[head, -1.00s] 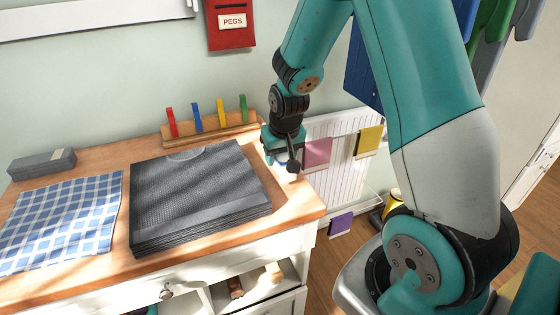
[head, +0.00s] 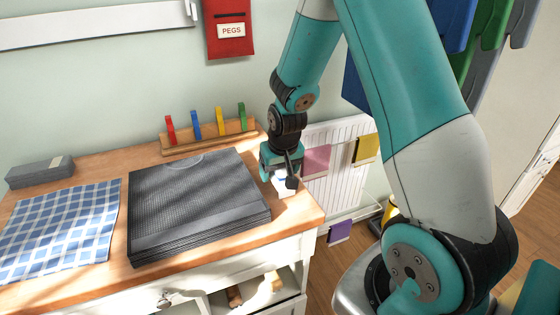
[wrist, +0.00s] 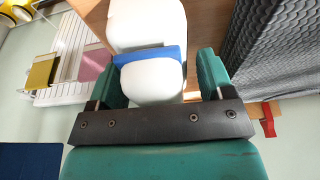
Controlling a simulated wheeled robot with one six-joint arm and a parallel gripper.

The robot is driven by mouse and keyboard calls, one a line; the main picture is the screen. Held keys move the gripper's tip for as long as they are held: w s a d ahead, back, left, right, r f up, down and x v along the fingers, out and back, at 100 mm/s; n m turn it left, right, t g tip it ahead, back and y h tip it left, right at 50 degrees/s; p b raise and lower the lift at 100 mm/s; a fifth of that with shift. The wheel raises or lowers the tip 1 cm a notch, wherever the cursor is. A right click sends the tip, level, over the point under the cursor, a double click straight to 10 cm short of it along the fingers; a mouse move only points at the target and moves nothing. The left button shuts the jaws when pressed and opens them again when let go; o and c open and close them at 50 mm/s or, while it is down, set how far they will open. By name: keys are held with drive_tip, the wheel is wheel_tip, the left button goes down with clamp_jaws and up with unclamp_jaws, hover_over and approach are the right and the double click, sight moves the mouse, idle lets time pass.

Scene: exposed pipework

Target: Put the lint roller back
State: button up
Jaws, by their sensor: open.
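A white, rounded object with a blue band (wrist: 152,84), which looks like the lint roller, is at the right front corner of the wooden top. In the head view only a small white part of it (head: 286,188) shows below my gripper. My gripper (head: 281,178) is open above that corner. In the wrist view its two green fingers (wrist: 160,76) stand on either side of the white and blue object. Gaps show beside it, so the fingers do not appear closed on it. The black gripper body hides its near end.
A dark quilted stack (head: 195,205) lies just left of my gripper. Behind it stands a rack of coloured pegs (head: 209,137). A checked cloth (head: 62,228) and a grey box (head: 40,171) are farther left.

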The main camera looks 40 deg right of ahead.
drive_tip(key=v, duration=1.1)
drive_tip(key=shift+s+r, duration=0.1)
drive_tip(key=shift+r, duration=0.25)
drive_tip(key=s+a+r+n+g+y, duration=0.1)
drive_tip(key=s+a+n, duration=0.4)
drive_tip(key=s+a, duration=0.5)
drive_tip(key=s+a+r+n+g+y, duration=0.1)
drive_tip(key=s+a+r+n+y, duration=0.3)
drive_tip(key=s+a, duration=0.5)
wheel_tip(320, 180, up, 3)
drive_tip(key=a+n, duration=0.1)
drive_tip(key=a, duration=0.1)
drive_tip(key=shift+s+a+f+g, duration=0.2)
drive_tip(key=shift+s+a+g, duration=0.15)
drive_tip(key=shift+a+g, duration=0.05)
